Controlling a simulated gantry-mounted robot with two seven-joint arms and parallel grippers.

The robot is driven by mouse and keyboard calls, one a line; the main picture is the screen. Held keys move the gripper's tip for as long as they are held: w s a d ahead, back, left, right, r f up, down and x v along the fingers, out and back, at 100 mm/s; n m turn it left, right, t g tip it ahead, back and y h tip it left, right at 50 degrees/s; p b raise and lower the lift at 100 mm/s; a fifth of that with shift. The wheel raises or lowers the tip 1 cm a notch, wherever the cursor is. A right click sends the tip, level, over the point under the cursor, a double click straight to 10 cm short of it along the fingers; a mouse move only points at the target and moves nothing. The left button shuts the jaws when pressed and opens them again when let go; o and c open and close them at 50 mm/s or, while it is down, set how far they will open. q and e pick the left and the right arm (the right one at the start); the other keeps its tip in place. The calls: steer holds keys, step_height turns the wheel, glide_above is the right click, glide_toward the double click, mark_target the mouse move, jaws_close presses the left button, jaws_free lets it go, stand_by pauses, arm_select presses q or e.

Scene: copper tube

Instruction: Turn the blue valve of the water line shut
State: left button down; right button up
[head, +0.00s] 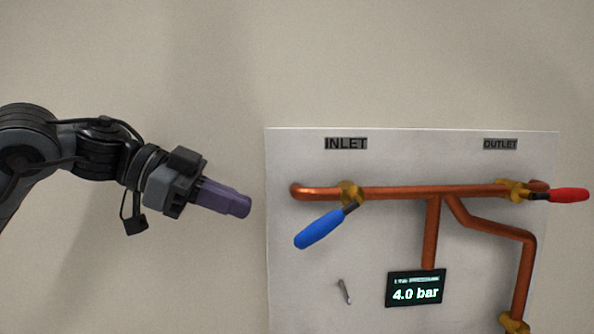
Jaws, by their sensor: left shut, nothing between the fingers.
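The blue valve handle (320,229) is on the inlet side of a copper pipe (398,193), under the INLET label. It slants down and to the left from its brass valve body (350,194), at an angle to the pipe. My left gripper (246,207) is to the left of the blue handle, apart from it. Its purple fingers are shut and empty, and point right toward the panel. My right gripper is not in view.
A white panel (300,158) carries the pipework. A red-handled valve (569,195) is at the right under the OUTLET label. A display (415,288) reads 4.0 bar. A small metal piece (344,291) shows on the panel below the blue handle. Another brass fitting (514,323) is at lower right.

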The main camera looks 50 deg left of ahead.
arm_select(q)
step_height(320, 180, up, 6)
steer(key=s+d+n+g+y+p, duration=0.1)
steer(key=g+y+p, duration=0.1)
steer(key=p, duration=0.1)
steer(key=n+g+y+p, duration=0.2)
steer(key=p, duration=0.2)
glide_toward(310, 227)
steer(key=p+x, duration=0.2)
steer(key=x, duration=0.4)
steer(key=shift+w+d+f, duration=0.15)
steer(key=shift+w+f, duration=0.1)
steer(key=shift+f, duration=0.05)
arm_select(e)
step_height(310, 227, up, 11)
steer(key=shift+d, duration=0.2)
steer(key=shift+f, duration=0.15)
